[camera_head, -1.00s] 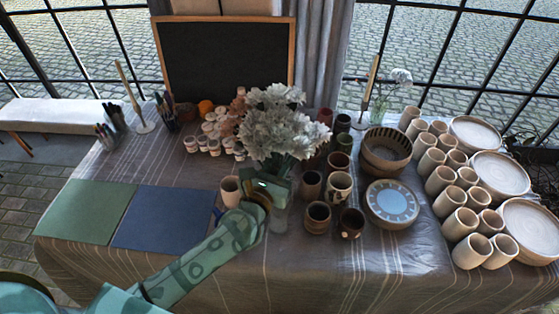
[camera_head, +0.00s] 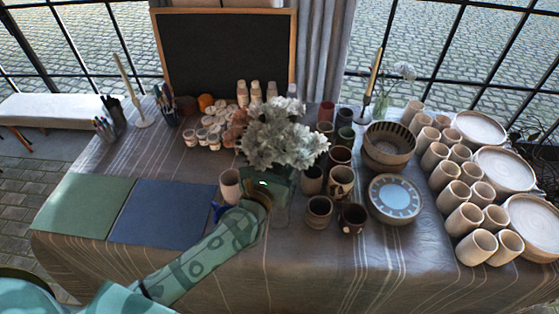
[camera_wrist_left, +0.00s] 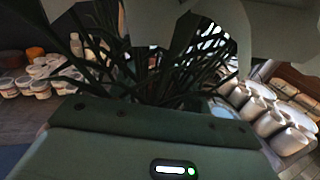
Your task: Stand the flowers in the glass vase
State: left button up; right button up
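A bunch of white flowers (camera_head: 282,134) stands near the middle of the table in the head view, blooms upward. Its dark green stems and leaves (camera_wrist_left: 150,85) fill the middle of the left wrist view, just beyond my gripper's body. My left gripper (camera_head: 278,183) is right under the blooms, at the stems. Its fingers are hidden, so I cannot see whether they grip the stems. A clear glass vase (camera_head: 281,213) shows faintly below the gripper; its rim is hidden, and I cannot see how far the stems reach into it. My right gripper is not in view.
Brown cups (camera_head: 319,211) stand close to the right of the vase, and a pale cup (camera_head: 230,184) to its left. Small paint jars (camera_head: 207,139) and bottles (camera_head: 256,91) are behind. A blue mat (camera_head: 160,212) and green mat (camera_head: 84,208) lie clear at left.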

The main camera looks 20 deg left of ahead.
pick_arm(q)
jog(key=shift+s, duration=0.1)
jog(key=s+a+b, duration=0.1)
jog(key=s+b, duration=0.1)
jog(key=s, duration=1.4)
jog(key=shift+a, duration=0.15)
jog(key=s+b, duration=0.5)
jog(key=s, duration=0.7)
jog(key=shift+a, duration=0.4)
dwell(0.5)
